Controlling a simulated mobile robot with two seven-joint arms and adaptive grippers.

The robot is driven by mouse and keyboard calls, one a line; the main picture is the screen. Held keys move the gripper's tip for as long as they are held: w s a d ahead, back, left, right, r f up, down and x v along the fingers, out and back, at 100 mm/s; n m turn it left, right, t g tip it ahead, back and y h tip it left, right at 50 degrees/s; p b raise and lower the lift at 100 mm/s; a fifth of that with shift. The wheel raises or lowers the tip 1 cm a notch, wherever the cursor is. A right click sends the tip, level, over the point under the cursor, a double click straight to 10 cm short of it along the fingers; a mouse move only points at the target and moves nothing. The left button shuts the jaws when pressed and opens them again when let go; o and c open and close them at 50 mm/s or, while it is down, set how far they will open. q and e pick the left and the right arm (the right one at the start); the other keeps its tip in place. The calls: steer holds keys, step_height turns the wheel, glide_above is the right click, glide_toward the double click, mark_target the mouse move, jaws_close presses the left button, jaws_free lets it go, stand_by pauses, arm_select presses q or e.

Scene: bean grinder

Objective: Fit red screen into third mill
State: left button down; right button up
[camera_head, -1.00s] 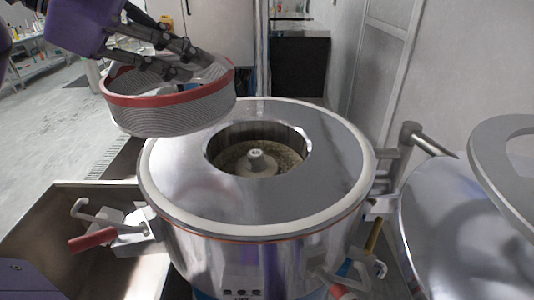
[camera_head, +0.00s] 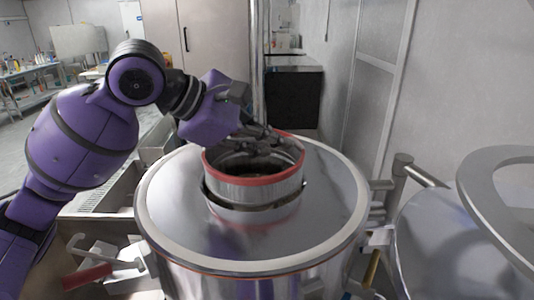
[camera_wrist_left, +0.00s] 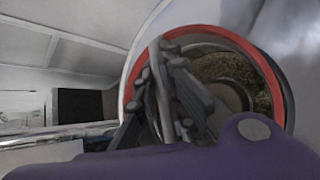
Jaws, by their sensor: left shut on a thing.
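The red-rimmed screen (camera_head: 262,190) is a metal mesh ring with a red upper rim. It sits in the round opening of the steel mill (camera_head: 165,222), its lower part inside and its rim standing above the mill's top. My left gripper (camera_head: 262,138) is shut on the screen's far rim. The left wrist view shows the gripper (camera_wrist_left: 170,95) across the red rim of the screen (camera_wrist_left: 262,62), with the brownish inside of the mill visible through it. Whether the screen touches the bottom is hidden. My right gripper is not in view.
A clamp with a red handle (camera_head: 88,277) is at the mill's left side. A post with a lever (camera_head: 402,172) stands at its right. A large round steel vessel (camera_head: 425,235) and a grey ring (camera_head: 492,190) lie further right.

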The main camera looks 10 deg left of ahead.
arm_select(q)
steer(key=f, duration=0.3)
steer(key=shift+s+a, duration=0.1)
steer(key=shift+s, duration=0.15)
steer(key=c, duration=1.8)
jaws_free()
steer(key=shift+w, duration=0.35)
steer(key=shift+c, duration=0.2)
steer(key=shift+s, duration=0.1)
steer(key=shift+r, duration=0.1)
steer(key=v, duration=1.2)
